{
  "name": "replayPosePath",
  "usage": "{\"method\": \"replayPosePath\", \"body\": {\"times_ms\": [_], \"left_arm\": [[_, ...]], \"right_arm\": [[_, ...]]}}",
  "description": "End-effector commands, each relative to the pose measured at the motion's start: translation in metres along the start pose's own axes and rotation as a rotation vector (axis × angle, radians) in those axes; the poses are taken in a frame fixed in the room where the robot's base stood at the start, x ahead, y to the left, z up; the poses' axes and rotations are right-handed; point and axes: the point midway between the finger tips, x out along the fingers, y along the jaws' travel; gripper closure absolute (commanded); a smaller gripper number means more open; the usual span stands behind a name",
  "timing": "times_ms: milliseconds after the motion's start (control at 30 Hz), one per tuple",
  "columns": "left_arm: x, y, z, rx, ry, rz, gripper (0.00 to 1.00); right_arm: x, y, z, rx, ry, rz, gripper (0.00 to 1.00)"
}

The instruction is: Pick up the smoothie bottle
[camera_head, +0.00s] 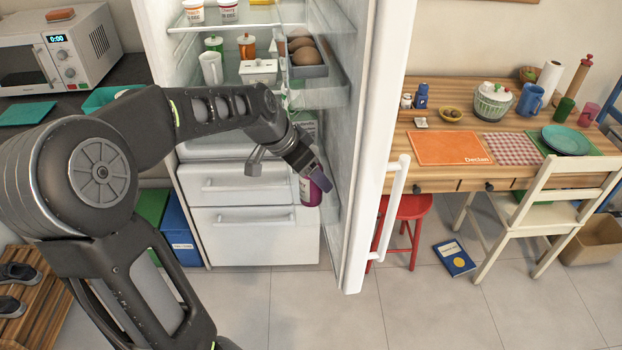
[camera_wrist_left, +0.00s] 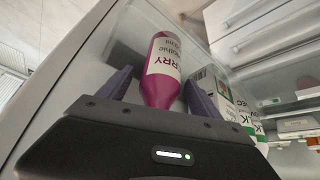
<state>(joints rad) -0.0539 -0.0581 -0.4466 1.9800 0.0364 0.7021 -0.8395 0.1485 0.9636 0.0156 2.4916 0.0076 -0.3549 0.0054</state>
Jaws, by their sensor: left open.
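The smoothie bottle (camera_head: 308,192) is magenta with a white label, and sits by the inner side of the open fridge door. In the left wrist view the bottle (camera_wrist_left: 161,70) lies between the two purple fingers, its label partly readable. My left gripper (camera_head: 318,172) reaches to the bottle's upper part in the head view and hides some of it. In the wrist view the gripper (camera_wrist_left: 157,84) is open, with a gap visible at the left finger; contact at the right finger is unclear. My right gripper is not in view.
A white carton with green print (camera_wrist_left: 222,98) stands close beside the bottle. The open fridge door (camera_head: 362,140) is right of my gripper; white freezer drawers (camera_head: 255,190) are to the left. Shelves with jars and an egg tray (camera_head: 308,70) are above. A red stool (camera_head: 408,208) stands beyond the door.

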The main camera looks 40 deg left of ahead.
Motion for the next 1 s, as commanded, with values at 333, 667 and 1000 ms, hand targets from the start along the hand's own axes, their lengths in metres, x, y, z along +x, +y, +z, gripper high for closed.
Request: {"method": "replayPosePath", "body": {"times_ms": [333, 667, 1000], "left_arm": [[-0.0004, 0.0, -0.0002, 0.0, 0.0, 0.0, 0.26], [-0.0004, 0.0, -0.0002, 0.0, 0.0, 0.0, 0.49], [-0.0004, 0.0, -0.0002, 0.0, 0.0, 0.0, 0.77]], "right_arm": [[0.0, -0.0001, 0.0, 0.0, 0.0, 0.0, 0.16], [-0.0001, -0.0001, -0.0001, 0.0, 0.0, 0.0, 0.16], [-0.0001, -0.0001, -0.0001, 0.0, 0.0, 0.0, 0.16]]}}
